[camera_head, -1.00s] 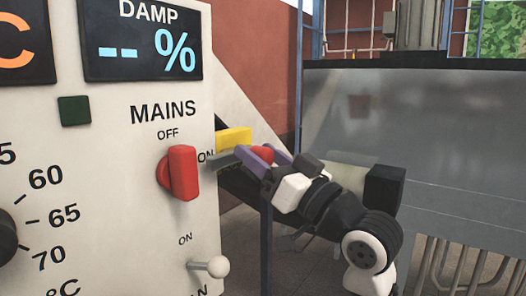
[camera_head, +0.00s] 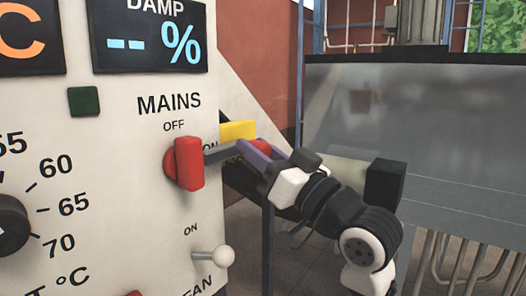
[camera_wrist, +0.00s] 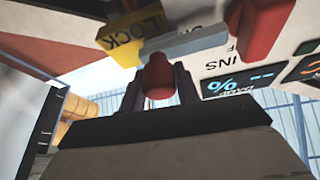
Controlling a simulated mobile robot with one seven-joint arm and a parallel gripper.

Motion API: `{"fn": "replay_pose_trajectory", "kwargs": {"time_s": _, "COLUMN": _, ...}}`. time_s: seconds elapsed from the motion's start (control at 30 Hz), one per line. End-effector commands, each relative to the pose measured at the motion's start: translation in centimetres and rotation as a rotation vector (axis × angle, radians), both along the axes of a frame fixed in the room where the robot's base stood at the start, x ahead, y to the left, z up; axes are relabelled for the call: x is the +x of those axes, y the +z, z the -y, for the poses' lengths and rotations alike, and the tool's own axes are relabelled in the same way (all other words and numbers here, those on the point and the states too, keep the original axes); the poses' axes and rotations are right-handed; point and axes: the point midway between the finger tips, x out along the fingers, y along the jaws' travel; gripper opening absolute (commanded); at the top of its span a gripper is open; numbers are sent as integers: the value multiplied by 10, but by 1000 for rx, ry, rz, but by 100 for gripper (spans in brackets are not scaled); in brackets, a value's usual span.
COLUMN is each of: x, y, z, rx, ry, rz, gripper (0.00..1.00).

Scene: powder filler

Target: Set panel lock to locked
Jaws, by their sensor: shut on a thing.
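The panel lock shows as a yellow plate (camera_head: 237,131) at the right edge of the control panel, with a grey bar (camera_head: 222,151) and a red knob (camera_head: 262,146). In the wrist view the yellow plate (camera_wrist: 128,38) reads LOCK, and the grey bar (camera_wrist: 188,44) passes close beside it. My gripper (camera_head: 256,150) is at the panel's right edge with its purple fingers around the red knob. In the wrist view the red knob (camera_wrist: 158,78) sits between the fingers of my gripper (camera_wrist: 158,84). The fingers partly hide the lock's parts in the head view.
The red mains switch (camera_head: 188,163) is just left of the bar, under the word OFF. A white-tipped toggle (camera_head: 223,257) is below it. A black dial (camera_head: 9,224) is at far left. A large grey metal tank (camera_head: 430,150) stands behind and right of my arm.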

Motion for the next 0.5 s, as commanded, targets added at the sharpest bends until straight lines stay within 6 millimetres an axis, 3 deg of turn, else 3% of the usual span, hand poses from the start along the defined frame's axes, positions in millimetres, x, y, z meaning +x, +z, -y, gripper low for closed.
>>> {"fn": "replay_pose_trajectory", "kwargs": {"time_s": 0.37, "x": -7, "y": -1, "z": -5, "rx": -4, "ry": 3, "rz": 1, "gripper": 0}}
{"fn": "replay_pose_trajectory", "kwargs": {"time_s": 0.4, "x": -7, "y": -1, "z": -5, "rx": -5, "ry": 4, "rz": 0, "gripper": 36}}
{"fn": "replay_pose_trajectory", "kwargs": {"time_s": 0.5, "x": -6, "y": -1, "z": -5, "rx": -3, "ry": 4, "rz": 0, "gripper": 49}}
